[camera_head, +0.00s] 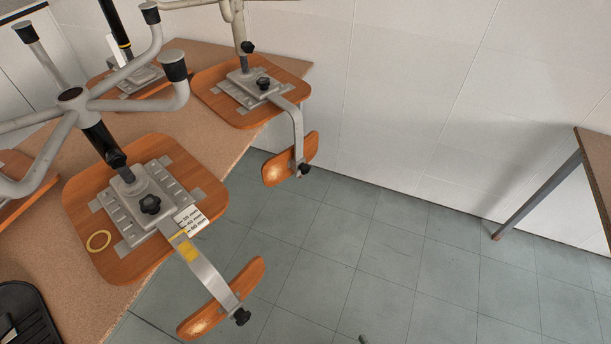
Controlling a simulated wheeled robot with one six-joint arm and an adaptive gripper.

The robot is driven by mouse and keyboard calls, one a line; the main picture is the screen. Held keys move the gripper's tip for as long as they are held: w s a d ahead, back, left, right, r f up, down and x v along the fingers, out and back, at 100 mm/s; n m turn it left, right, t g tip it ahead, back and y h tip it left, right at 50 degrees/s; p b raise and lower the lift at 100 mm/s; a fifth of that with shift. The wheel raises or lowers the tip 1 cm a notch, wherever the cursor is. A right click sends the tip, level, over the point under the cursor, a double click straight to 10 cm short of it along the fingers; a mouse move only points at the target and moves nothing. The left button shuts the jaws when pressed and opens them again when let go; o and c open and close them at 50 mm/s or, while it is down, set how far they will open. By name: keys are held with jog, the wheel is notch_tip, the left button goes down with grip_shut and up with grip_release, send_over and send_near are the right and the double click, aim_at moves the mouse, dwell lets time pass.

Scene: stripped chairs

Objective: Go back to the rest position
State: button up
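My gripper does not show clearly in the head view. A small grey tip (363,339) pokes in at the bottom edge, and I cannot tell what it belongs to. The nearest upturned chair has a wooden seat (120,252) lying on a brown table (85,300), with its grey legs in the air. Its backrest (222,298) hangs out past the table edge over the floor.
Another upturned chair seat (215,88) lies farther back, its backrest (290,160) also overhanging. More chair parts stand at the left. A black tray-like object (30,318) is at the lower left. A second table (595,150) stands at the right. The tiled floor (400,270) between is clear.

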jog(key=s+d+r+m+h, duration=0.4)
jog(key=s+d+r+h, duration=0.2)
jog(key=s+d+r, duration=0.4)
jog(key=shift+s+r, duration=0.6)
jog(key=shift+s, duration=0.4)
